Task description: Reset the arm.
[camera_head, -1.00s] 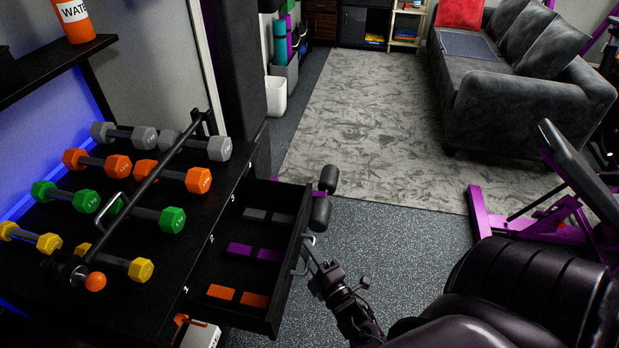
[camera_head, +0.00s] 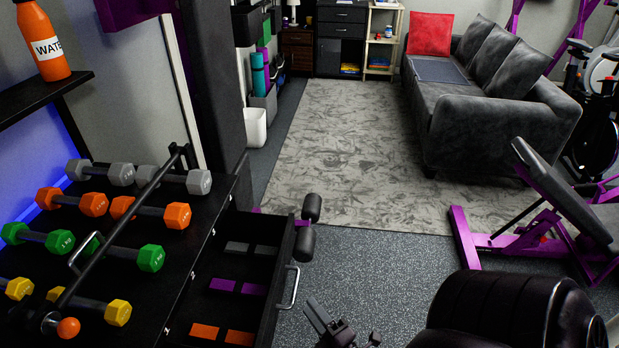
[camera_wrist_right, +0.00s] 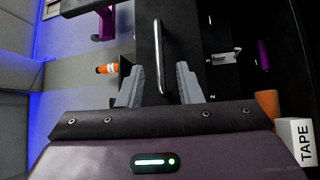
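My right gripper (camera_head: 325,322) is at the bottom middle of the head view, just right of the open drawer's front. In the right wrist view my right gripper (camera_wrist_right: 157,84) has its two grey fingers spread apart, with nothing held. The drawer's metal handle (camera_wrist_right: 160,55) shows upright between the fingers there. In the head view the handle (camera_head: 290,287) is on the drawer front, with a gap between it and the gripper. The black drawer (camera_head: 266,325) stands pulled out, holding grey, purple and orange blocks in pairs. My left gripper is not in view.
A black rack (camera_head: 185,255) with several coloured dumbbells stands at left. An orange water bottle (camera_head: 42,42) is on a shelf above. A purple-framed bench (camera_head: 465,235) is at right, and a grey sofa (camera_head: 490,115) behind. The speckled floor (camera_head: 375,265) ahead is clear.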

